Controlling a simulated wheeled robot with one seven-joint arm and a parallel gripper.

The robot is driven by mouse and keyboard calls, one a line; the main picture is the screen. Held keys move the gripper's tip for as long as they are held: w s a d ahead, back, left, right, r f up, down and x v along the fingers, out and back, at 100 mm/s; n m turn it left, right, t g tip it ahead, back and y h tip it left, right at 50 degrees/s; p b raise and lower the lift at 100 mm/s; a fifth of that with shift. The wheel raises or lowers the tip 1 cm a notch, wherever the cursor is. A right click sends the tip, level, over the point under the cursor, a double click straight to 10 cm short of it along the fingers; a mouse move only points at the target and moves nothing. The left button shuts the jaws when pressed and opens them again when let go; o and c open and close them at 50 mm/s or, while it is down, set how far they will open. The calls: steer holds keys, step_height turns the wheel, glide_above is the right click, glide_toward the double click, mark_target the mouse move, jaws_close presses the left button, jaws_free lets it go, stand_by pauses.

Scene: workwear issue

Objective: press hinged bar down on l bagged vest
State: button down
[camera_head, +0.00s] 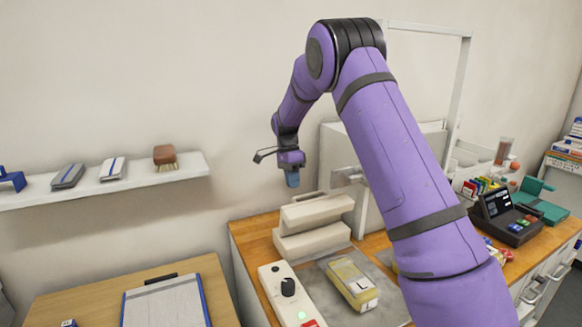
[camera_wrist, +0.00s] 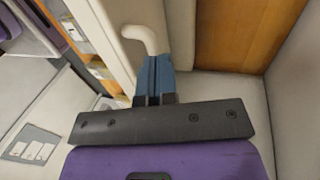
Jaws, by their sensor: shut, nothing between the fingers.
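My gripper (camera_head: 292,180) is shut and empty, with blue fingertips pointing down just above the cream hinged bar (camera_head: 318,212). The bar lies over a cream lower block (camera_head: 312,243), with a dark gap between them. A curved pale handle (camera_wrist: 148,36) shows beside the blue fingertips (camera_wrist: 154,78) in the wrist view; I cannot tell whether they touch. The yellow bagged vest (camera_head: 348,278) with white labels lies in front of the bar, on a grey plate. Whether its edge reaches under the bar is unclear.
A control panel (camera_head: 272,278) with a black knob and green light stands left of the vest. A dark terminal (camera_head: 505,222) and coloured items are on the right. A wall shelf (camera_head: 100,185) and clipboard (camera_head: 165,302) are on the left.

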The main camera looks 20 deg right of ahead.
steer(key=shift+s+f, duration=0.3)
steer(key=shift+s, duration=0.4)
steer(key=shift+s+f, duration=0.25)
steer(key=shift+s, duration=0.5)
steer(key=shift+s+f, duration=0.3)
steer(key=shift+s, duration=0.4)
